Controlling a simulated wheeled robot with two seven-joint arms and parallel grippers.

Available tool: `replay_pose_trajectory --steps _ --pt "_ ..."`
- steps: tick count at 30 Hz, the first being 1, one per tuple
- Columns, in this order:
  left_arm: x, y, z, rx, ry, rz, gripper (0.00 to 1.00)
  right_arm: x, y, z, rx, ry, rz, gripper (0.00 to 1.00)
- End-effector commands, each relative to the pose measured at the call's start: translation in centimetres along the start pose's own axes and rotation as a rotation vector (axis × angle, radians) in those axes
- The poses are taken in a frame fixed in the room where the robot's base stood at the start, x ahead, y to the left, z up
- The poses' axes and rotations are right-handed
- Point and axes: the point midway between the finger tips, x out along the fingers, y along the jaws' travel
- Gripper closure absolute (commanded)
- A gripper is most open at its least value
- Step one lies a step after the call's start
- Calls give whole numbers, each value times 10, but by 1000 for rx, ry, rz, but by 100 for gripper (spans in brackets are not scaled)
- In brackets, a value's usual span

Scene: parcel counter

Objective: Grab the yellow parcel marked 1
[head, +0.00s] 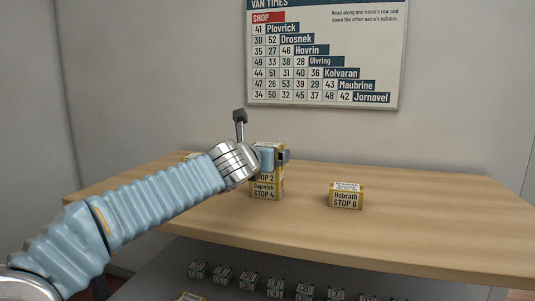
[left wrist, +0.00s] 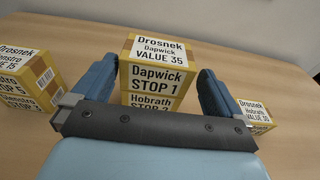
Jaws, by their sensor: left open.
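The yellow parcel marked "Dapwick STOP 1" (left wrist: 157,80) is on top of a stack, upright, with a white label on its upper face. My left gripper (left wrist: 157,70) is open, with one blue finger to each side of this parcel and nothing gripped. In the head view my left gripper (head: 272,158) is at the top of the stack and hides most of the marked parcel. Under it are a parcel marked STOP 2 (left wrist: 152,104) and one marked "Dapwick STOP 4" (head: 265,190). My right gripper is not in view.
Left of the stack in the wrist view are parcels marked STOP 5 (left wrist: 14,88) and STOP 3. To the right, a "Hobrath STOP 6" parcel (head: 346,199) stands alone on the wooden counter (head: 430,210). A van times chart (head: 325,55) hangs on the wall. Several parcels sit below the counter.

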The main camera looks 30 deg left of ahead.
Motion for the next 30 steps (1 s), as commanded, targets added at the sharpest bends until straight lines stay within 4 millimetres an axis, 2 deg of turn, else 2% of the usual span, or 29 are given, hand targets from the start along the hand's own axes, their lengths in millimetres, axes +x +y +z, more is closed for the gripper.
replay_pose_trajectory --steps 5,12,15,21,23,30 --pt "15 1 0 1 1 1 0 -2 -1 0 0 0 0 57" --pt "52 3 2 1 1 0 0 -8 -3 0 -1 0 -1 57" --pt "59 3 1 1 0 0 0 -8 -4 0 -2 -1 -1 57" --pt "59 4 1 1 0 0 0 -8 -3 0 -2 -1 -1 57" --pt "59 4 1 1 0 0 8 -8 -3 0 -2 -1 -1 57" --pt "59 4 1 1 0 0 44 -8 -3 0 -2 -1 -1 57"
